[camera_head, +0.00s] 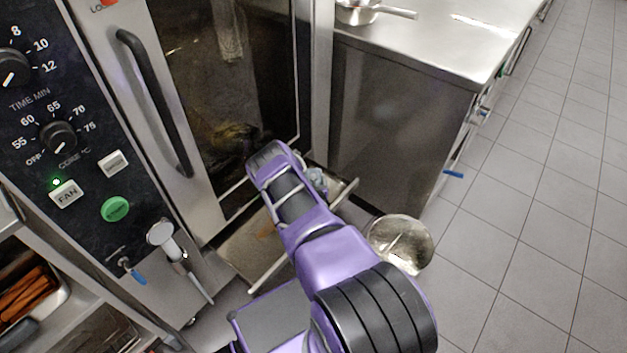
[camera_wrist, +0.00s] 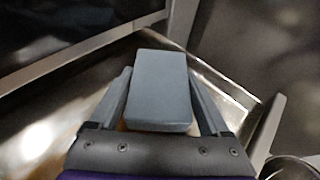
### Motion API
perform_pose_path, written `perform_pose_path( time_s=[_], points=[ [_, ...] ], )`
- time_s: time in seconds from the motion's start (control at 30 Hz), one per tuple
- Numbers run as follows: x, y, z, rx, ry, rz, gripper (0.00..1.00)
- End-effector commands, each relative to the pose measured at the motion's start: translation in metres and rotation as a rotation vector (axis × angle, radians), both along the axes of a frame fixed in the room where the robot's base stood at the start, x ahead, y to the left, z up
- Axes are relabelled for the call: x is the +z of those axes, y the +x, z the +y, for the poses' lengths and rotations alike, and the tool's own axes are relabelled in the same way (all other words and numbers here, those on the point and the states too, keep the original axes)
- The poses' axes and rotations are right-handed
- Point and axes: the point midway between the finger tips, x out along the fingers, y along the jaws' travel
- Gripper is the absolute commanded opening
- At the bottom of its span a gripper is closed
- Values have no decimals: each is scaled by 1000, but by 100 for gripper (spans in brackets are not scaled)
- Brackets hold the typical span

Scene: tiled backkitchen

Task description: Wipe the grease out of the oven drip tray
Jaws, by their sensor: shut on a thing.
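The oven drip tray (camera_head: 245,252) is a shallow metal tray below the oven door, largely covered by my arm in the head view. A brown grease smear (camera_head: 267,230) shows on it beside my arm. In the wrist view the tray (camera_wrist: 50,120) has bright, shiny patches. My gripper (camera_wrist: 159,78) is shut on a blue-grey block-like pad (camera_wrist: 160,85), over the tray. A little brown shows beside the pad. I cannot tell whether the pad touches the tray floor. In the head view my gripper is mostly hidden behind my own wrist.
The glass oven door (camera_head: 225,90) with its black handle (camera_head: 155,100) stands above the tray. A round metal bowl (camera_head: 400,243) is right of the tray. A steel counter (camera_head: 440,40) with a pan (camera_head: 358,12) stands behind. Tiled floor (camera_head: 540,200) at right is clear.

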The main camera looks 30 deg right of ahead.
Motion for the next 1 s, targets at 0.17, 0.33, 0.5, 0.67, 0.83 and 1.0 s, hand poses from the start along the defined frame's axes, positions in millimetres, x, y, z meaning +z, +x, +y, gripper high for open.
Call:
perform_pose_path(
  time_s=[0.17,0.33,0.5,0.67,0.83,1.0],
  points=[
    [-4,0,0,-1,0,0,15],
    [-7,0,-1,-1,0,0,15],
    [-11,0,0,-1,0,0,15],
    [-14,-1,0,-1,0,1,15],
    [-17,0,0,0,0,0,15],
    [-16,-1,3,1,1,1,15]
  ],
)
